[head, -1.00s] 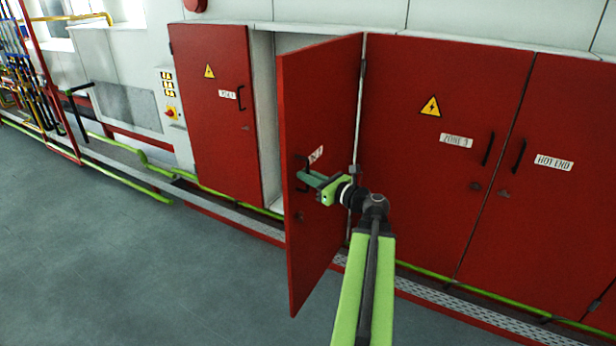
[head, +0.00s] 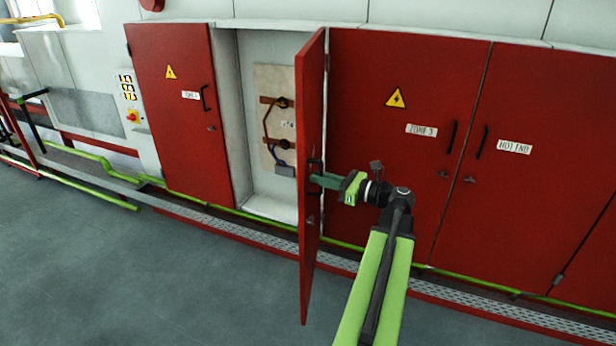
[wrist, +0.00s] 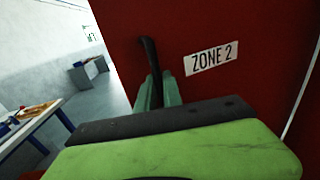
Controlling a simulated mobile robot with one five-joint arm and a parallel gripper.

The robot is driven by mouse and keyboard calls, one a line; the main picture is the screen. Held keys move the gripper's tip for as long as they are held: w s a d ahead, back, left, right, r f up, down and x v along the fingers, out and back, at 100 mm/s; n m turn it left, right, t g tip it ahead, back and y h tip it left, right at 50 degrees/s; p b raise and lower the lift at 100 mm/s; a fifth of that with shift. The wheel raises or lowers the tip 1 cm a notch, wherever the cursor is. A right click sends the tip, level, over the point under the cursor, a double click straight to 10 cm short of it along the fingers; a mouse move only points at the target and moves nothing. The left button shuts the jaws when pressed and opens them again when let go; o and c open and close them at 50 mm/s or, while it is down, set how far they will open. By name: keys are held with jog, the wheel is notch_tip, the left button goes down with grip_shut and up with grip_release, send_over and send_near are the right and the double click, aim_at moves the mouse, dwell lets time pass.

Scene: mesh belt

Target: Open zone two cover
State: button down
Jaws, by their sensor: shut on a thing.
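The red zone two cover (head: 309,240) stands swung out from the cabinet, seen nearly edge-on in the head view. Its label "ZONE 2" (wrist: 211,57) shows in the wrist view, beside the cover's black handle (wrist: 151,65). My gripper (head: 318,180) is shut on that handle; in the wrist view its green fingers (wrist: 158,95) close around the handle's lower part. Behind the cover, the open compartment shows a pale panel (head: 268,87) with wiring and terminals.
The zone 1 door (head: 180,115) at left and the zone 3 (head: 400,150) and hot end (head: 545,180) doors at right are closed. A green pipe (head: 450,273) and a perforated metal strip (head: 455,293) run along the base. The grey floor (head: 190,285) in front is clear.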

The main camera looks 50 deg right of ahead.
jog(key=shift+s+d, duration=0.25)
jog(key=c, duration=1.5)
grip_release()
jog(key=shift+w+a, duration=0.2)
jog(key=shift+w, duration=0.1)
jog(key=v, duration=1.7)
jog(key=shift+s, duration=0.25)
